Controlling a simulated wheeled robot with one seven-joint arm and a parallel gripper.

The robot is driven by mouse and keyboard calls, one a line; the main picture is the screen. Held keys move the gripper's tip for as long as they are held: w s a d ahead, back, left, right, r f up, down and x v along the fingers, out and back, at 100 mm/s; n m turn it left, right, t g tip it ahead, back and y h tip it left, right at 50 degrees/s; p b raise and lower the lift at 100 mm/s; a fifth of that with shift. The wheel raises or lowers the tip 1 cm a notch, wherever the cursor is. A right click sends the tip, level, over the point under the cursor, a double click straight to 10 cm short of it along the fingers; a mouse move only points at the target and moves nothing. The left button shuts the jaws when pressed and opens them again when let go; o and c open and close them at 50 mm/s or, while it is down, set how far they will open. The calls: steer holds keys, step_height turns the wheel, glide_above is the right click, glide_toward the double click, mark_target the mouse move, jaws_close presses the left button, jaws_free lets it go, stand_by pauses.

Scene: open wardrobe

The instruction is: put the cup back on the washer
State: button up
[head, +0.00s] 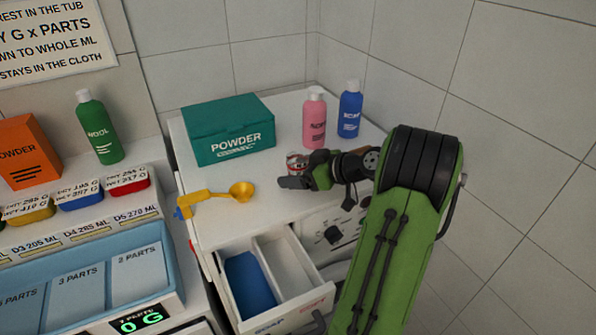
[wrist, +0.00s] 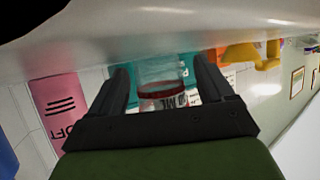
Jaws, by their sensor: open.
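The cup (wrist: 162,76) is small and clear, with a red band and lettering. In the wrist view it shows between the two dark fingers of my gripper (wrist: 163,70), with a gap on each side. In the head view the cup (head: 293,163) is at the white washer top (head: 219,217), partly hidden behind my gripper (head: 291,182). My gripper is open, low over the washer top. Whether the cup rests on the top or is fully between the fingers is hard to tell.
A teal powder box (head: 228,130), pink bottle (head: 314,120) and blue bottle (head: 350,110) stand at the back of the washer. A yellow scoop (head: 215,195) lies at the left. The drawer (head: 285,285) is open in front. Tiled walls close the right and back.

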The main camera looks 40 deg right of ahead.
steer(key=shift+s+d+r+p, duration=0.1)
steer(key=shift+s+r+p, duration=0.05)
steer(key=shift+r+p, duration=0.15)
steer(key=p+v, duration=0.1)
steer(key=v, duration=1)
steer(key=shift+s, duration=0.3)
